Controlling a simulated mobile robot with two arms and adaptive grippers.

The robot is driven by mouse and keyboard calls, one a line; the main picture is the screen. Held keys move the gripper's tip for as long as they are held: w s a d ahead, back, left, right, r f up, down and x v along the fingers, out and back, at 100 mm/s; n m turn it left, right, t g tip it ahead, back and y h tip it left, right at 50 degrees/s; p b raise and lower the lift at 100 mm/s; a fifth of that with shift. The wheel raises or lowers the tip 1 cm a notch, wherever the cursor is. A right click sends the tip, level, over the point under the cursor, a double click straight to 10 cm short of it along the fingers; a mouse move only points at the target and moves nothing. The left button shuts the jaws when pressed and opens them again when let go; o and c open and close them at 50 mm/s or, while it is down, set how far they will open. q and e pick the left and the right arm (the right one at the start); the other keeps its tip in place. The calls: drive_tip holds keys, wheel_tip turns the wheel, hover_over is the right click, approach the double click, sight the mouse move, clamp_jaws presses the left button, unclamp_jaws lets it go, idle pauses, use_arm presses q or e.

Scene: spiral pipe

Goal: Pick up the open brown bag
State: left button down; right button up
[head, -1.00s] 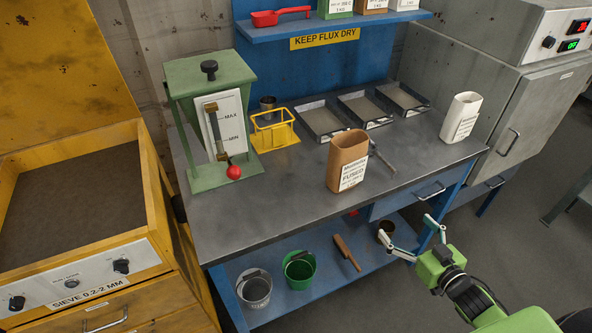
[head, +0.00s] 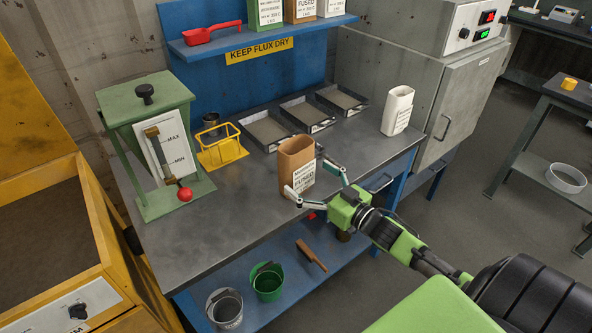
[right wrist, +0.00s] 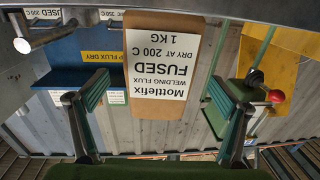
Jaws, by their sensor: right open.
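The open brown bag (head: 296,158) stands upright on the grey bench top near its front edge, with a white "FUSED" welding flux label on its front. My right gripper (head: 306,176) is open in front of the bag, with one finger at each side of it in the head view. In the right wrist view, which is upside down, the bag (right wrist: 160,60) shows between the spread fingers (right wrist: 160,98), with a gap on both sides. It looks still ahead of the fingertips, not clasped. My left gripper is not in view.
A white open bag (head: 397,110) stands to the right on the bench. Behind are several dark trays (head: 265,131) and a yellow wire holder (head: 222,152). A green dispenser (head: 150,140) stands at left. A blue shelf (head: 262,36) overhangs the back. The front left bench top is clear.

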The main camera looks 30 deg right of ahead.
sight(297, 156)
drive_tip(key=shift+w+a+f+p, duration=0.1)
drive_tip(key=shift+w+a+p, duration=0.05)
drive_tip(key=shift+w, duration=0.7)
drive_tip(key=shift+w+a+f+p, duration=0.15)
drive_tip(key=shift+w+p, duration=0.05)
drive_tip(key=shift+w, duration=0.7)
drive_tip(key=shift+w+a+f+p, duration=0.1)
drive_tip(key=shift+w+a+p, duration=0.05)
drive_tip(key=shift+w, duration=0.7)
drive_tip(key=c, duration=1.3)
drive_tip(key=shift+r, duration=0.15)
drive_tip(key=c, duration=0.5)
drive_tip(key=shift+r, duration=0.15)
